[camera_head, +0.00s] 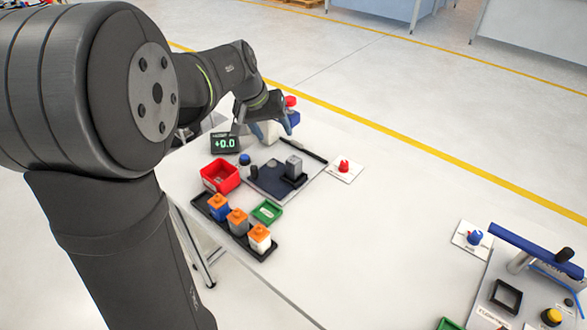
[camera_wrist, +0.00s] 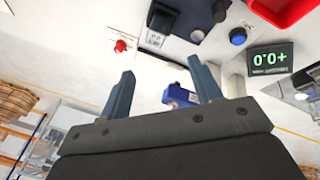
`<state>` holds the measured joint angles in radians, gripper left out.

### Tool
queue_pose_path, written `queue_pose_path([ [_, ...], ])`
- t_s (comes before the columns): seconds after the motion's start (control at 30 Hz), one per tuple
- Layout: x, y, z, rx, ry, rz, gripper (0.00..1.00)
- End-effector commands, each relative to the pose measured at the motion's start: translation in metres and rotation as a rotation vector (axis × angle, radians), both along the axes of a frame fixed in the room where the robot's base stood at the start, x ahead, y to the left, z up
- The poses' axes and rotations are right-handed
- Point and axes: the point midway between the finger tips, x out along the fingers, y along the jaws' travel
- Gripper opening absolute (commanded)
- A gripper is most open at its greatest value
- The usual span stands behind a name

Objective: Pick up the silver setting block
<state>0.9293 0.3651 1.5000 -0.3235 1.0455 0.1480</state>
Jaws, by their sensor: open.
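The silver setting block (camera_head: 294,166) is a small grey upright block. It stands on the right part of a dark fixture on a grey base plate (camera_head: 262,194) on the white table. In the wrist view the block (camera_wrist: 163,17) appears near the top edge, beyond the fingertips and partly cut off. My gripper (camera_wrist: 161,68) is open and empty, its two blue-grey fingers apart and clear of the block.
A display reading +0.0 (camera_head: 225,143) and a red bin (camera_head: 220,176) stand left of the fixture. A black tray (camera_head: 263,254) holds orange-topped parts. A red knob (camera_head: 344,165) sits to the right.

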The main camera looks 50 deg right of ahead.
Motion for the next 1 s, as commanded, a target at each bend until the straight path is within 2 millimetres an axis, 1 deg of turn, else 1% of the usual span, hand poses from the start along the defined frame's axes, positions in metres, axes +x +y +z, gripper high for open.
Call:
queue_pose_path([
  [0.1,-0.008,0.000,-0.002,-0.024,-0.119,-0.224,0.58],
  [0.2,-0.011,0.000,-0.002,-0.037,-0.205,-0.380,0.58],
  [0.3,-0.014,0.000,-0.003,-0.044,-0.262,-0.490,0.58],
  [0.47,-0.015,-0.002,-0.007,-0.048,-0.303,-0.566,0.58],
  [0.57,-0.016,-0.006,-0.019,-0.047,-0.304,-0.572,0.58],
  [0.9,-0.016,-0.034,-0.087,-0.046,-0.301,-0.570,0.58],
  [1.0,-0.016,-0.040,-0.103,-0.046,-0.302,-0.569,0.58],
])
